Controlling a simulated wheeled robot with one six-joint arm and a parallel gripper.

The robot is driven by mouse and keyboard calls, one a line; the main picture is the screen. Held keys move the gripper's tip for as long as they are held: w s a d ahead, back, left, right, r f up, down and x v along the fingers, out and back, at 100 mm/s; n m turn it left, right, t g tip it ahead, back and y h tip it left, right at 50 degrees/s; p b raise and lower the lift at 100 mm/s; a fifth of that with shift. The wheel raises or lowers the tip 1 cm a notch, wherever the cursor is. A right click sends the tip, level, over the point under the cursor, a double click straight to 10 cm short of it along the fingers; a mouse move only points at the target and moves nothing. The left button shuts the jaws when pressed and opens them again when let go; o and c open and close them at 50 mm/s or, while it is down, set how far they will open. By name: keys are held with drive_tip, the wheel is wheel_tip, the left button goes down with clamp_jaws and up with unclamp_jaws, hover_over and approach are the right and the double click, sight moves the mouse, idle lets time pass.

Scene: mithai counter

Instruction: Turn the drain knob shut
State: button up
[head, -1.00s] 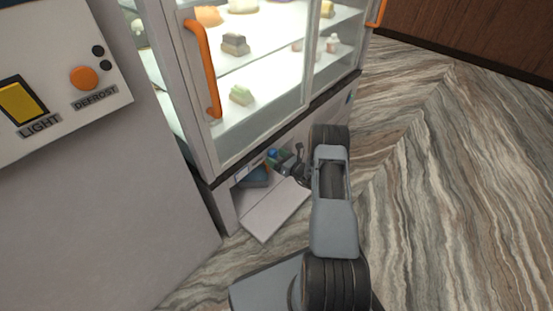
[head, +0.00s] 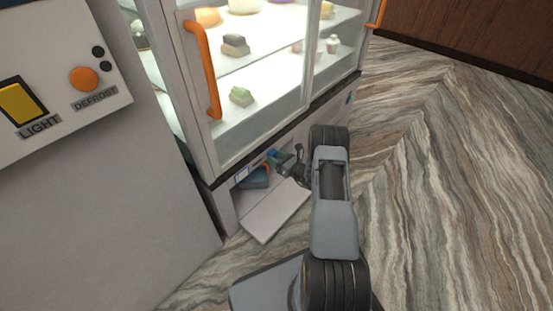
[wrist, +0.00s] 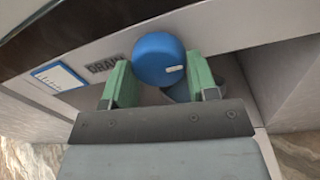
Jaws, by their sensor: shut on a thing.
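The blue round drain knob (wrist: 156,57) sits on the light panel below the display case, beside a partly covered "DRAIN" label (wrist: 103,66). A short white mark on its face points to the right in the wrist view. My gripper (wrist: 160,80) has its two green fingers on either side of the knob and is shut on it. In the head view my gripper (head: 279,159) is at the low front of the case, and the knob there is small and mostly hidden.
A flap (head: 268,216) hangs open below the knob, with a dark blue item (head: 256,179) in the recess behind it. The glass display case (head: 258,137) with orange handles stands above. Marbled floor (head: 455,200) is clear to the right.

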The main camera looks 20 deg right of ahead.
drive_tip(key=n+b, duration=0.4)
drive_tip(key=n, duration=0.5)
drive_tip(key=shift+d, duration=0.1)
drive_tip(key=n+b, duration=0.2)
drive_tip(key=n, duration=0.2)
drive_tip(key=shift+n+h, duration=0.3)
drive_tip(key=shift+h, duration=0.1)
drive_tip(key=shift+w+r+n+b, duration=0.1)
drive_tip(key=shift+n+b, duration=0.1)
drive_tip(key=shift+n, duration=0.65)
drive_tip(key=shift+r+n+b, duration=0.1)
drive_tip(key=shift+n+b, duration=0.05)
drive_tip(key=shift+n, duration=0.7)
drive_tip(key=o, duration=0.9)
drive_tip(key=shift+h, duration=0.3)
drive_tip(key=shift+d, duration=0.1)
